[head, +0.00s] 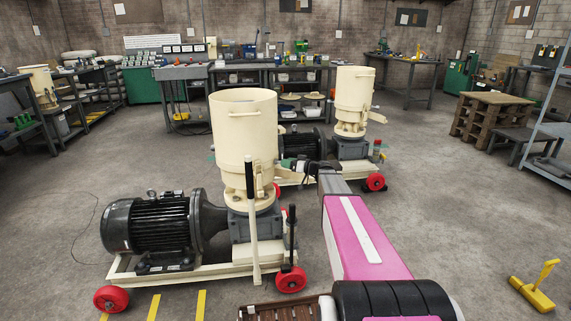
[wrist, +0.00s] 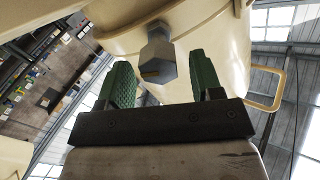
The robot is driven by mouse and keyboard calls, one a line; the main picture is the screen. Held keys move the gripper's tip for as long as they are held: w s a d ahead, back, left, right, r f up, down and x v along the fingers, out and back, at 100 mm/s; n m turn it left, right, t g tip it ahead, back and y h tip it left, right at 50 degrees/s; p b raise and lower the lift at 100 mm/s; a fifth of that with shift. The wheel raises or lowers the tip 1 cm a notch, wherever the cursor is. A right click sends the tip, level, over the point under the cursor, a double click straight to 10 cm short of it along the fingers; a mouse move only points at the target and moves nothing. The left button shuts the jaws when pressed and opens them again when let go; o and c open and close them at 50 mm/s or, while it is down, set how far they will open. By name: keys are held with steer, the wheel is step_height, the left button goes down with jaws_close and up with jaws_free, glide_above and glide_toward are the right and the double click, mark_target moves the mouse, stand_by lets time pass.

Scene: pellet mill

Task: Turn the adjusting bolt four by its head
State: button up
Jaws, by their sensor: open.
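In the wrist view, a grey hex bolt head (wrist: 157,62) sticks out from the cream pellet mill body (wrist: 110,37). My gripper (wrist: 160,80) has two green textured fingers, spread apart. The bolt head shows between and just beyond the fingertips, with gaps on both sides; I see no contact. I cannot tell which bolt number this is.
The near mill has a black motor (head: 150,225), red wheels (head: 291,280) and an upright cream lever (head: 251,220). A second mill (head: 353,100) stands behind. A cream handle (wrist: 268,90) shows at the right in the wrist view. A yellow object (head: 535,287) lies on the floor.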

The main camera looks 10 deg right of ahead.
steer(key=shift+w+a, duration=0.45)
steer(key=shift+a, duration=0.15)
steer(key=c, duration=0.9)
steer(key=shift+c, duration=0.2)
